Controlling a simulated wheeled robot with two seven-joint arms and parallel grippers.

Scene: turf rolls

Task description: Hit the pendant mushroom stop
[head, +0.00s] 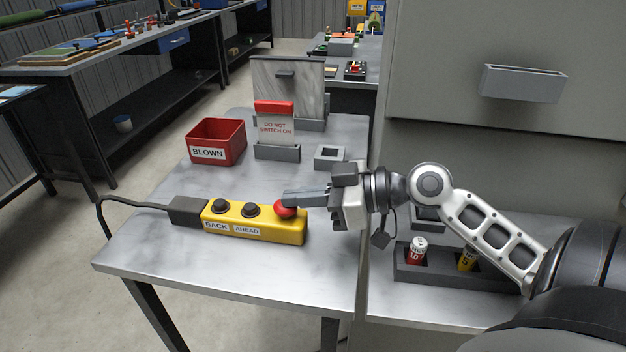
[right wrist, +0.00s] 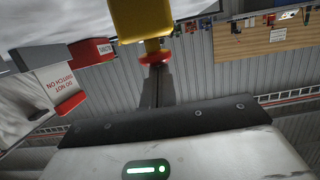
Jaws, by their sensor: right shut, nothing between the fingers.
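The yellow pendant (head: 255,222) lies on the grey table with labels reading BACK and AHEAD and two black buttons. Its red mushroom stop (head: 285,209) is at the right end. It also shows in the right wrist view (right wrist: 155,58), with the yellow pendant body (right wrist: 142,18) beyond it. My right gripper (head: 287,195) is shut and empty, its fingertips right at the mushroom. In the right wrist view the finger ends (right wrist: 155,72) meet the red cap in the picture; I cannot tell whether they touch. My left gripper is not in view.
Behind the pendant stand a red BLOWN bin (head: 216,141), a DO NOT SWITCH ON card (head: 277,128) in a grey holder and a small grey square block (head: 329,156). A cable (head: 130,203) leaves the pendant leftward. A dark rack (head: 405,272) holds fuses at right.

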